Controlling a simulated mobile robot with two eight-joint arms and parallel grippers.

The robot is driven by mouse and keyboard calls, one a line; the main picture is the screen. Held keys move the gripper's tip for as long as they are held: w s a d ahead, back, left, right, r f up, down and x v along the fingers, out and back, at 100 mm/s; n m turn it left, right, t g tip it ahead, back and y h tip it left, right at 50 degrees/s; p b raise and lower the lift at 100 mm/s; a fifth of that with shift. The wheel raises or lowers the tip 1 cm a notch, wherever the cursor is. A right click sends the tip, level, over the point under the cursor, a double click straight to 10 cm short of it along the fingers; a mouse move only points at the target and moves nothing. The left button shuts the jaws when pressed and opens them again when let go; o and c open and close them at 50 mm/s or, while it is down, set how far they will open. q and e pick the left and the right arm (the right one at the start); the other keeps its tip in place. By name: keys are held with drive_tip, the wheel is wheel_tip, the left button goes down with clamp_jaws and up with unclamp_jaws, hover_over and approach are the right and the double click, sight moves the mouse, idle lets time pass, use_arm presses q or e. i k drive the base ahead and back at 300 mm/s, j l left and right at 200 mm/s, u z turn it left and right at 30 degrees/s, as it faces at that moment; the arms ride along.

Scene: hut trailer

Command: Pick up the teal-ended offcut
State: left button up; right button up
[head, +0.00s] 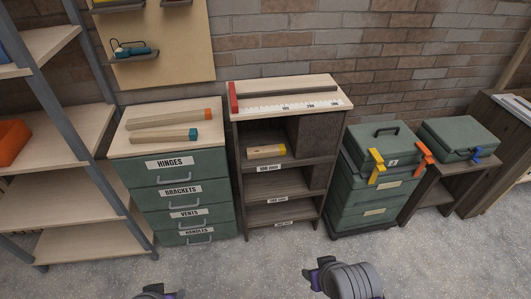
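The teal-ended offcut (163,139) is a pale wooden piece with a teal right end. It lies on the top of the green drawer cabinet (172,187), in front of a longer orange-ended offcut (170,118). My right gripper (312,278) shows at the bottom centre of the head view, well away from the cabinet. My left gripper (160,293) just shows at the bottom edge, mostly cut off. Neither gripper is near the offcut. The fingers are too little seen to tell open from shut.
A shelf unit (240,187) holds a yellow-ended offcut (267,151) and has a measuring board with a red stop (233,97) on top. Open shelving (78,204) stands at left. Green toolboxes (372,205) stand at right. The floor (235,270) in front is clear.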

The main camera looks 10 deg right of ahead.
sight(191, 134)
drive_tip(key=i+j+z, duration=0.2)
drive_tip(key=i+j, duration=0.3)
drive_tip(key=i+j+z, duration=0.15)
drive_tip(key=i+j, duration=0.35)
drive_tip(key=i+j+z, duration=0.2)
drive_tip(key=i+j, duration=0.25)
drive_tip(key=j, duration=0.3)
